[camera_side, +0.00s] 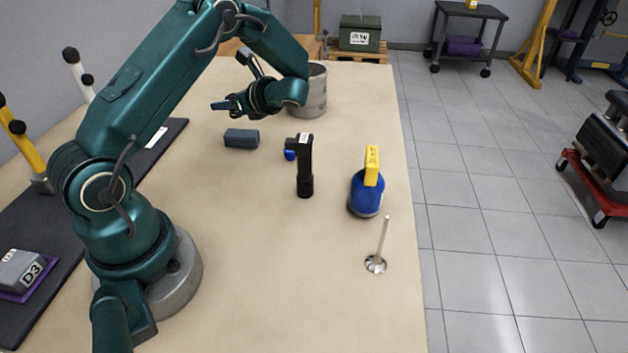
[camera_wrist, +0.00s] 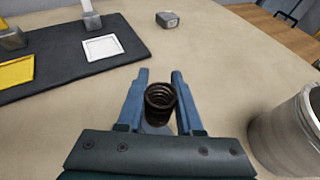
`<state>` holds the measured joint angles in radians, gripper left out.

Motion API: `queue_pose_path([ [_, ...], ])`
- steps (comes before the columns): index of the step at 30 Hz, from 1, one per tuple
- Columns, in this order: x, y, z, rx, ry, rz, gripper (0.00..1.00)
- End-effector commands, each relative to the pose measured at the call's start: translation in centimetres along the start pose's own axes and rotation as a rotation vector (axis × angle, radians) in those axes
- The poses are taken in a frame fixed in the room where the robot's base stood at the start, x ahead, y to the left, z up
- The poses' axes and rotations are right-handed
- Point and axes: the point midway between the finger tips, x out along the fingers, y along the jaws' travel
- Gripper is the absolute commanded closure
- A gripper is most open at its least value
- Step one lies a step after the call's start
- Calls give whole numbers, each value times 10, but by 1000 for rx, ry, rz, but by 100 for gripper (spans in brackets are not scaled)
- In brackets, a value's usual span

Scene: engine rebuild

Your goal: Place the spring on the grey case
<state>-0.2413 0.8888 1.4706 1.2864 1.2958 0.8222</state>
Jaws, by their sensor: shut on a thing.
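My gripper (camera_wrist: 160,84) is shut on the dark coiled spring (camera_wrist: 160,97), which sits upright between the two fingers in the wrist view. In the side view my gripper (camera_side: 223,105) is at the far part of the table; the spring cannot be made out there. A dark blue-grey block, seemingly the grey case (camera_side: 241,138), lies on the table nearer the camera and slightly right of the fingertips. In the wrist view a blue-grey surface shows just below the spring; I cannot tell whether it is the case or whether they touch.
A large metal cylinder (camera_side: 315,95) stands right of my gripper, also in the wrist view (camera_wrist: 292,130). A small grey block (camera_wrist: 167,19) lies farther off.

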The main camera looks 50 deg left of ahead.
Motion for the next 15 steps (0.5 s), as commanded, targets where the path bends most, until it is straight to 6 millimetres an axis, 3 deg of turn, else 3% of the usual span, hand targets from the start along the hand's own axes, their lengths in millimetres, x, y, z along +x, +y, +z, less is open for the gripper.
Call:
queue_pose_path([
  [15, 14, -3, -40, 1, -1, -2, 100],
])
